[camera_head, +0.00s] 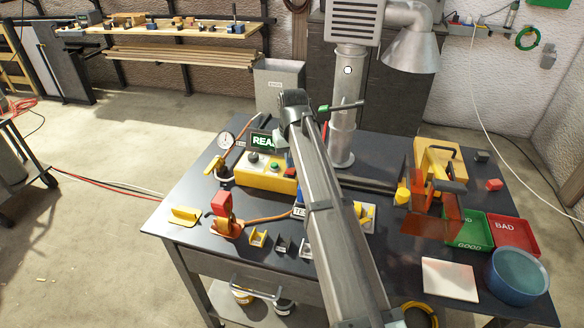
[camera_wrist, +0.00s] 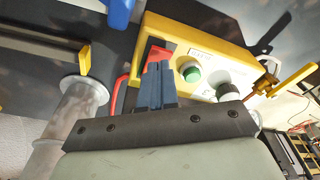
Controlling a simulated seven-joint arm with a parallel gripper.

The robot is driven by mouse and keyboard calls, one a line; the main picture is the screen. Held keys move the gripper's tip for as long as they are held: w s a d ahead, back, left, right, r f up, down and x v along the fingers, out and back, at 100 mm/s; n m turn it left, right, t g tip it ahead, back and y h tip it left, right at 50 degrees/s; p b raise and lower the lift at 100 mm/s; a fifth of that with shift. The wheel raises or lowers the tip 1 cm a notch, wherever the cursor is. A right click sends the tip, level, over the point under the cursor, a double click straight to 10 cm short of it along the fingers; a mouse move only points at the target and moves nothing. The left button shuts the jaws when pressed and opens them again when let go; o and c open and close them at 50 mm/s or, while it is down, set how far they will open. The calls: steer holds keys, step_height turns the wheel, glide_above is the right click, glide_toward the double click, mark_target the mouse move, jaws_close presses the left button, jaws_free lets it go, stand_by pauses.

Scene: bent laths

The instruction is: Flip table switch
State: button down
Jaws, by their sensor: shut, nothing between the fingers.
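The yellow control box (camera_head: 250,177) stands on the dark table, left of my arm in the head view. The yellow box (camera_wrist: 210,45) fills the upper middle of the wrist view. It carries a green button (camera_wrist: 190,72), a black knob (camera_wrist: 228,92) and a red switch-like part (camera_wrist: 160,52). My gripper (camera_wrist: 157,65) is shut and empty, with its dark blue fingertips over the red part's lower edge. Contact cannot be told, nor the switch's position. In the head view my arm hides the fingers and the box's right end.
A lit green display (camera_head: 263,141) stands behind the box. A pressure gauge (camera_head: 226,140) is to its left. A metal duct column (camera_head: 342,140) rises behind my arm. Green (camera_head: 468,243) and red trays (camera_head: 510,235) lie right. Small brackets (camera_head: 258,238) lie in front of the box.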

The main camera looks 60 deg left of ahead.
mark_target(291, 171)
steer(key=shift+f, duration=0.75)
stand_by(0.5)
steer(key=shift+r, duration=3.55)
